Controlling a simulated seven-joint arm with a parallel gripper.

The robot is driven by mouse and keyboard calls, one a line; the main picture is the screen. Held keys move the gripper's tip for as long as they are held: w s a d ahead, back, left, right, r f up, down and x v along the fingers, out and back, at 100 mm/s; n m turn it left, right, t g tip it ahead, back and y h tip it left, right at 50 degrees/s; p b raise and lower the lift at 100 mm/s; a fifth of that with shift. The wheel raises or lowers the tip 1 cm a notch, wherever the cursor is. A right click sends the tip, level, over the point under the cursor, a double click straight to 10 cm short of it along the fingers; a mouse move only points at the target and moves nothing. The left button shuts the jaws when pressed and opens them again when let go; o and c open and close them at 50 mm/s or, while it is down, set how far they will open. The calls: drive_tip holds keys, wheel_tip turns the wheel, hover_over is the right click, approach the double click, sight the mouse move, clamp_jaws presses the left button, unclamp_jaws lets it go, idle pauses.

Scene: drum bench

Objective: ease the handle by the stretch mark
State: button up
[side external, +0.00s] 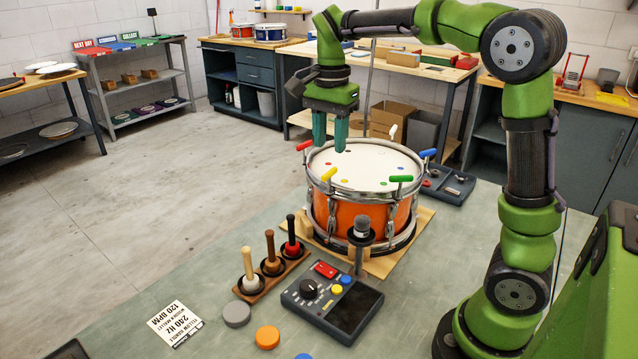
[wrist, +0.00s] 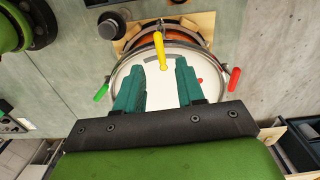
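An orange drum (side external: 345,216) with a white head (side external: 372,165) has coloured T-handles around its rim: red (side external: 305,145), yellow (side external: 328,174), green (side external: 400,178), blue (side external: 428,153) and white (side external: 393,131). Coloured dots lie on the head. My gripper (side external: 330,143) is open and empty above the head's far left part, pointing down. In the wrist view the yellow handle (wrist: 159,50) shows just beyond my fingertips, between them; green (wrist: 100,93) is left and red (wrist: 234,78) right. A faint grey patch shows on the head near yellow; I cannot tell whether it is the stretch mark.
A stand with several mallets (side external: 270,264), a control box with a screen (side external: 332,305) and a microphone (side external: 361,232) stand in front of the drum. A printed card (side external: 175,323) lies front left. The bench's left side is clear.

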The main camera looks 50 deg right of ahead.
sight(330, 171)
wheel_tip(330, 171, down, 8)
drive_tip(key=shift+f, duration=0.1)
idle(0.4)
clamp_jaws()
